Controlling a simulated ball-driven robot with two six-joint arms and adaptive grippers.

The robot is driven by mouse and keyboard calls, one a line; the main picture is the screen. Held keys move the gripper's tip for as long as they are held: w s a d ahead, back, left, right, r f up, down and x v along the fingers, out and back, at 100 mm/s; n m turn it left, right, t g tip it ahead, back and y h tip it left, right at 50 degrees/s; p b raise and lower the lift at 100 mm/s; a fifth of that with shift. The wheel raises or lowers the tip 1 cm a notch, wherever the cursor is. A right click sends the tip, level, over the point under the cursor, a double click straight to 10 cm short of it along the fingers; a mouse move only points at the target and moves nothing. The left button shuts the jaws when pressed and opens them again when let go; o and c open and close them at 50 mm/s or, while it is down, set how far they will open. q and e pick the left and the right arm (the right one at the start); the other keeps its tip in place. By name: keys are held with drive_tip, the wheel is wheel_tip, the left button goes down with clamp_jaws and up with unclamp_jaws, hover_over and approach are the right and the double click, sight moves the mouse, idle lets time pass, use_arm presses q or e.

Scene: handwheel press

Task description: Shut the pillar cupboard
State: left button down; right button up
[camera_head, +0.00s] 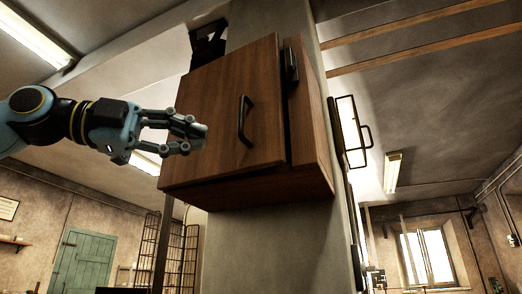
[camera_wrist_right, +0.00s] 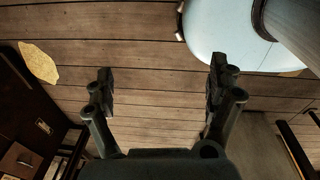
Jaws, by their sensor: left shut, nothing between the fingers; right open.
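The wooden pillar cupboard (camera_head: 312,130) is mounted on a grey pillar in the head view. Its large brown door (camera_head: 205,135) stands a little proud, with a dark gap along its right edge. A black bar handle (camera_head: 244,121) is on that door near the gap. A second dark handle (camera_head: 291,65) shows on the narrower panel to the right. My left gripper (camera_head: 198,139) is shut and empty, in front of the door's left part and left of its handle. I cannot tell whether it touches the door. My right gripper (camera_wrist_right: 162,85) is open and empty above the floor.
The pillar (camera_head: 275,240) runs down below the cupboard. A black-framed lit panel (camera_head: 350,130) is to its right. A green door (camera_head: 83,262) and a dark metal rack (camera_head: 170,250) stand behind, at lower left.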

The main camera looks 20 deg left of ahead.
sight(260, 156)
use_arm(q)
drive_tip(key=p+x, duration=0.4)
drive_tip(key=w+a+p+x, duration=0.1)
drive_tip(key=p+x, duration=0.2)
drive_tip(key=p, duration=0.1)
drive_tip(key=w+p+x, duration=0.1)
drive_tip(key=p+x, duration=0.3)
drive_tip(key=p, duration=0.1)
drive_tip(key=shift+w+r, duration=0.1)
drive_tip(key=shift+w, duration=0.25)
